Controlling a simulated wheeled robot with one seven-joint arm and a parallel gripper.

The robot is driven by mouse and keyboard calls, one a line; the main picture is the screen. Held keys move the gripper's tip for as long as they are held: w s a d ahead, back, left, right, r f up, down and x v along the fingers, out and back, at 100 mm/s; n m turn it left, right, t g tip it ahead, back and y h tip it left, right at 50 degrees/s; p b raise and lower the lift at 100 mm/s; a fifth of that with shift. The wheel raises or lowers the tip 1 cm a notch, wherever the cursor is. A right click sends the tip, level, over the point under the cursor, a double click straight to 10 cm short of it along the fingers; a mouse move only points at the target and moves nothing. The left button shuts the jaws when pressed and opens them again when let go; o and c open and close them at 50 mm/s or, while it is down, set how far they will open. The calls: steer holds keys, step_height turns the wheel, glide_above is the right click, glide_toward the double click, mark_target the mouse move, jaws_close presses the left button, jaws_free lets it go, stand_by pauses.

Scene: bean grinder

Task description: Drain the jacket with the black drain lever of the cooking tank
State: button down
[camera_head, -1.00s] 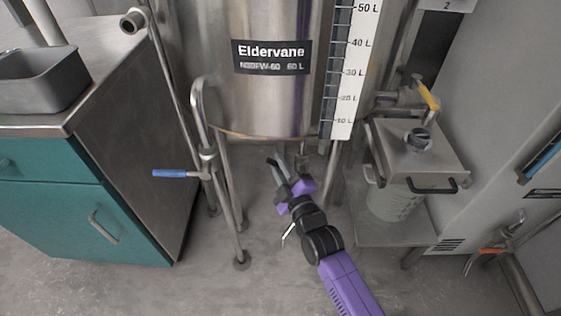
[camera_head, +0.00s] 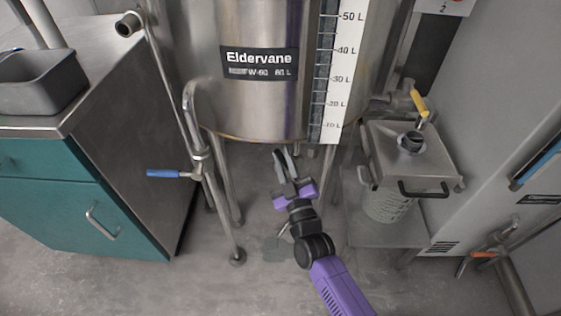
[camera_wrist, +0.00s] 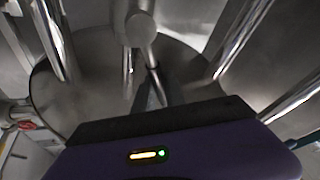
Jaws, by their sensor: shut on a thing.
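The steel cooking tank (camera_head: 262,108) stands on legs at the centre of the head view, with a volume scale at its right. My gripper (camera_head: 284,160) is just under the tank's lower front edge, fingers pointing up towards its underside. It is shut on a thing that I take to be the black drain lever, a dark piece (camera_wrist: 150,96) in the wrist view. It stands below a steel drain pipe (camera_wrist: 140,32), and my gripper's body hides its near end. A darker, wet-looking patch (camera_head: 275,248) lies on the floor beneath my gripper.
A blue-handled valve (camera_head: 168,173) on a pipe stands left of my gripper, beside the tank legs. A teal cabinet (camera_head: 60,210) is further left. The floor in front is mostly clear.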

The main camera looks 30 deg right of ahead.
steer(key=shift+s+d+r+m+h+b, duration=0.1)
steer(key=shift+s+d+m+h+b, duration=0.35)
steer(key=shift+m, duration=0.8)
steer(key=shift+s+d+r+m+h+b, duration=0.1)
steer(key=shift+s+d+r+m+h, duration=0.1)
steer(key=shift+d+m+h, duration=0.75)
steer(key=shift+s+d+r+m+h+b, duration=0.1)
steer(key=shift+s+m+h+b, duration=0.2)
steer(key=shift+m, duration=1.2)
steer(key=shift+h, duration=0.3)
steer(key=c, duration=1.4)
jaws_free()
steer(key=shift+s, duration=0.15)
steer(key=p+v, duration=0.1)
steer(key=v, duration=0.6)
steer(key=shift+s+f, duration=0.2)
steer(key=shift+f, duration=0.05)
